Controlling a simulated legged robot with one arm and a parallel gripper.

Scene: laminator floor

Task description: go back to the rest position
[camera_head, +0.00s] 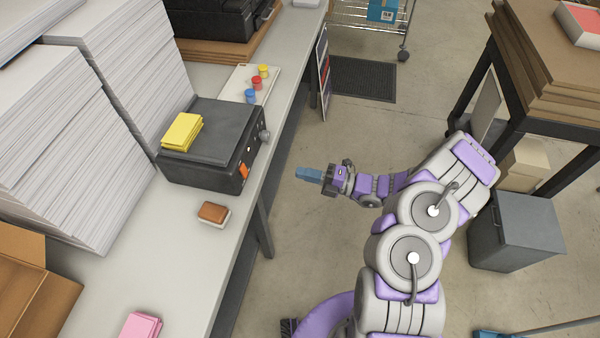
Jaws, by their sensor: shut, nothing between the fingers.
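My gripper (309,174) is at the end of my purple and grey arm, over the open floor to the right of the long workbench (110,270). Its blue-grey fingers point left toward the bench and are shut with nothing in them. The black laminator (222,135) stands on the bench to the left of my gripper, with a clear gap between them. A stack of yellow pads (182,131) lies on top of the laminator, and an orange switch shows on its front.
On the bench are tall paper stacks (70,150), a brown and white eraser-like block (213,214), pink pads (141,326) and a white board with coloured pegs (250,84). A grey bin (515,232) and a dark-legged table (545,75) stand right. A black mat (362,80) lies behind.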

